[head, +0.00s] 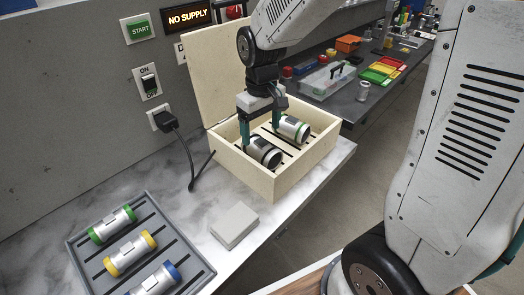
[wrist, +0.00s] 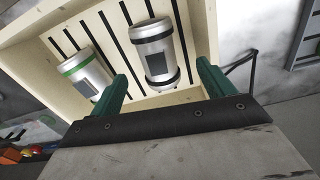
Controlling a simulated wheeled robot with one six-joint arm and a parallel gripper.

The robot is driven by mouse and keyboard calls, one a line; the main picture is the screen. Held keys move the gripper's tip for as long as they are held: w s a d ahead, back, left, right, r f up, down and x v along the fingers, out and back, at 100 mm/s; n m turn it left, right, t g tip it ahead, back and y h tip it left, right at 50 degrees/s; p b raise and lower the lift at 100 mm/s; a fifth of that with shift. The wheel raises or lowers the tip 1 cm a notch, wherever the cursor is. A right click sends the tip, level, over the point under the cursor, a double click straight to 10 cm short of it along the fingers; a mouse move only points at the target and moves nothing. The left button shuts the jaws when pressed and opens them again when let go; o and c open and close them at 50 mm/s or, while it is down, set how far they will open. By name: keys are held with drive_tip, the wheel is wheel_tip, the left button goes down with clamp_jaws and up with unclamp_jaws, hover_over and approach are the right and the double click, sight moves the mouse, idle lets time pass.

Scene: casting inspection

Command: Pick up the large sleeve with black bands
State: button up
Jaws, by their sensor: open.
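The large sleeve with black bands (head: 264,152) lies in the open wooden box, a silver cylinder with a dark patch on its side. It also shows in the wrist view (wrist: 154,52), lying between and ahead of the two green fingers. My gripper (head: 260,140) is open and reaches down into the box over this sleeve; the gap between its fingers (wrist: 160,85) is empty. A silver sleeve with a green band (head: 293,128) lies beside it to the right; in the wrist view it is on the left (wrist: 88,72), near the left finger.
The box (head: 242,178) has a raised lid (head: 208,80) and a slotted floor. A grey tray (head: 82,262) at the lower left holds green-, yellow- and blue-banded sleeves. A grey block (head: 235,223) lies on the marble top. A black cable (head: 188,150) runs beside the box.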

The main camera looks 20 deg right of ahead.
sight(261, 142)
drive_tip(key=shift+w+a+f, duration=0.1)
drive_tip(key=shift+w+f, duration=0.25)
drive_tip(key=shift+f, duration=0.45)
drive_tip(key=f, duration=0.7)
drive_tip(key=shift+d, duration=0.3)
drive_tip(key=shift+c, duration=0.3)
drive_tip(key=c, duration=1.6)
drive_tip(key=shift+w, duration=0.1)
